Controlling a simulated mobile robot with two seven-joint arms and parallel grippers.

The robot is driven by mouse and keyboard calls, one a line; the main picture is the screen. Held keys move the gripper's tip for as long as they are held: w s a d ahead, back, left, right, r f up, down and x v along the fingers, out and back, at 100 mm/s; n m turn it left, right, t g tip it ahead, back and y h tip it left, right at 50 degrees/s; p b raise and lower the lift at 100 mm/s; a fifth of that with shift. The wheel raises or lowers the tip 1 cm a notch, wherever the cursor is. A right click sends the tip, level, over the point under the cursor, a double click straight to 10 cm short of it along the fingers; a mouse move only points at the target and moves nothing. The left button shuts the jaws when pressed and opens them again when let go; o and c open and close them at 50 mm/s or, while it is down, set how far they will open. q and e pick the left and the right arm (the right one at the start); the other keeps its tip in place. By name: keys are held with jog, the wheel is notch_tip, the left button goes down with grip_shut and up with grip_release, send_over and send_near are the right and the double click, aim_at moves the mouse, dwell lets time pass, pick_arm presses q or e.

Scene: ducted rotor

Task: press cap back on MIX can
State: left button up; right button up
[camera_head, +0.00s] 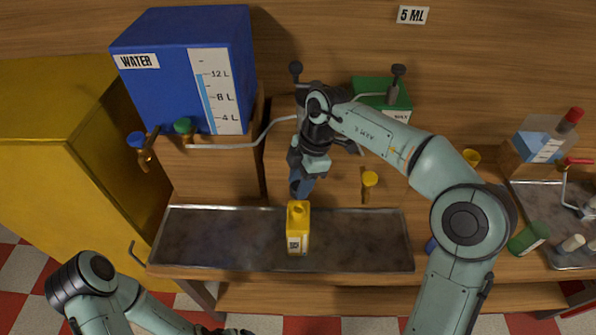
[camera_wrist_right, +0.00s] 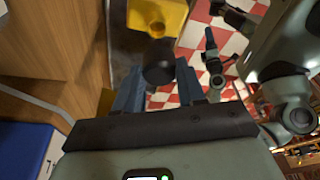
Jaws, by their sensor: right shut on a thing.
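The MIX can (camera_head: 298,238) is yellow, with a small white label, and stands upright on the metal tray. Its round yellow neck shows uncovered on top, and also in the right wrist view (camera_wrist_right: 157,24). My right gripper (camera_head: 300,190) is just behind and above the can, pointing down. In the right wrist view its blue fingers are shut on a dark round cap (camera_wrist_right: 160,74), apart from the neck. The cap is hard to make out in the head view. My left arm is low at the left; its gripper (camera_head: 225,331) is mostly cut off by the bottom edge.
The metal tray (camera_head: 210,240) is bare on both sides of the can. A blue WATER tank (camera_head: 170,90) with taps stands behind left, a green container (camera_head: 375,88) behind my right arm. A second tray with small items is far right.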

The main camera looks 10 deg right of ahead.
jog(key=shift+s+f, duration=0.3)
jog(key=shift+f, duration=0.4)
notch_tip(320, 180, down, 2)
jog(key=shift+w+f+b, duration=0.15)
jog(key=shift+f+b, duration=0.05)
jog(key=shift+b, duration=0.7)
jog(key=shift+f, duration=0.65)
jog(key=shift+w+f, duration=0.1)
jog(key=shift+f, duration=0.4)
pick_arm(q)
jog(key=s+f, duration=0.3)
jog(key=shift+s+f, duration=0.25)
jog(key=shift+s, duration=0.15)
jog(key=shift+w+r, duration=0.45)
jog(key=shift+r, duration=0.1)
jog(key=shift+w+r+p, duration=0.6)
jog(key=shift+w+r, duration=0.05)
jog(key=shift+w, duration=0.1)
pick_arm(e)
jog(key=shift+f, duration=0.15)
